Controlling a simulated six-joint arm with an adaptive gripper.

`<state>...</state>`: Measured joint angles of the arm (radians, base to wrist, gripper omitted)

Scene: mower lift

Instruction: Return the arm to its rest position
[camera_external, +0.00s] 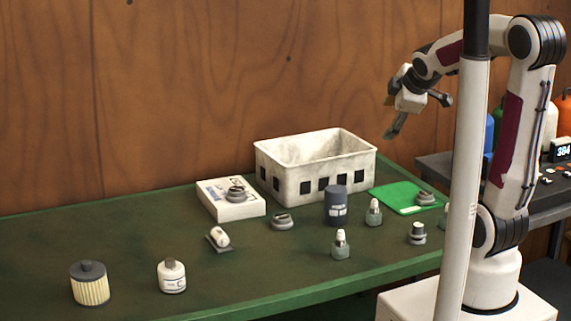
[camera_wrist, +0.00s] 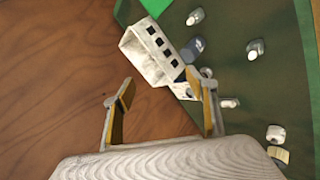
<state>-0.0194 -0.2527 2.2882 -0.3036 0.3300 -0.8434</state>
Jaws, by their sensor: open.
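My arm stands at the right in the external view, bent at the elbow, with its wrist raised high above the far right part of the green table. My gripper (camera_external: 418,114) is in the air above and to the right of the white crate, apart from everything. In the wrist view my gripper (camera_wrist: 166,100) has its two fingers spread wide with nothing between them.
The green table (camera_external: 130,230) holds a white crate (camera_external: 285,182), a white box (camera_external: 232,208), a dark canister (camera_external: 336,208), a green folder (camera_external: 395,200), a yellow filter (camera_external: 90,287), a white bottle (camera_external: 172,277) and several small parts. A pale post (camera_external: 468,170) stands before my arm.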

